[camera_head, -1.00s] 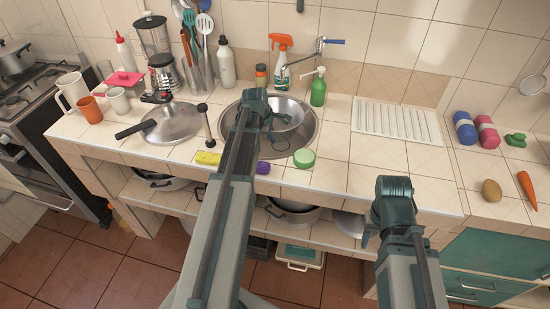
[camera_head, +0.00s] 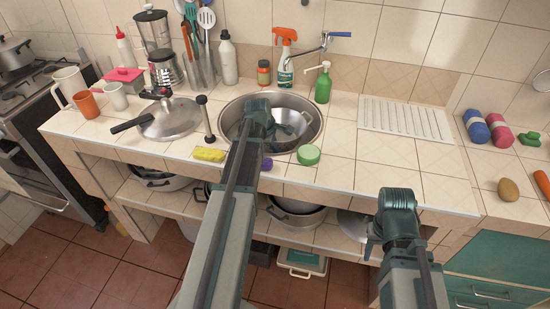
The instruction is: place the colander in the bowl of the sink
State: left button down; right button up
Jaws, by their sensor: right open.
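The sink (camera_head: 314,135) is a round metal bowl set in the tiled counter. A shiny metal colander (camera_head: 296,124) shows inside the sink's rim, toward its right side. Its left part is hidden behind my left arm. My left gripper (camera_head: 271,127) is over the sink at the colander's left edge. Its wrist covers most of the fingers, so its grip cannot be made out. My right gripper (camera_head: 371,243) is open, low in front of the counter's front edge, away from the sink. Its fingers are mostly hidden by its wrist.
A yellow sponge (camera_head: 209,154), a green round tub (camera_head: 309,155) and a purple item (camera_head: 267,164) lie before the sink. A green soap bottle (camera_head: 323,84) and an orange-topped spray bottle (camera_head: 285,62) stand behind it. A pot lid (camera_head: 171,120) lies left; a drainboard (camera_head: 405,119) is right.

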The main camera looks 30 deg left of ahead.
pick_arm(q)
jog(key=shift+f+b, duration=1.75)
jog(key=shift+f, duration=0.1)
jog(key=shift+f, duration=0.2)
jog(key=c, duration=1.1)
grip_release()
jog(key=shift+r, duration=0.1)
jog(key=shift+r, duration=0.1)
jog(key=p+v, duration=1.1)
jog(key=v, duration=0.1)
jog(key=shift+r, duration=0.1)
jog(key=shift+r, duration=0.1)
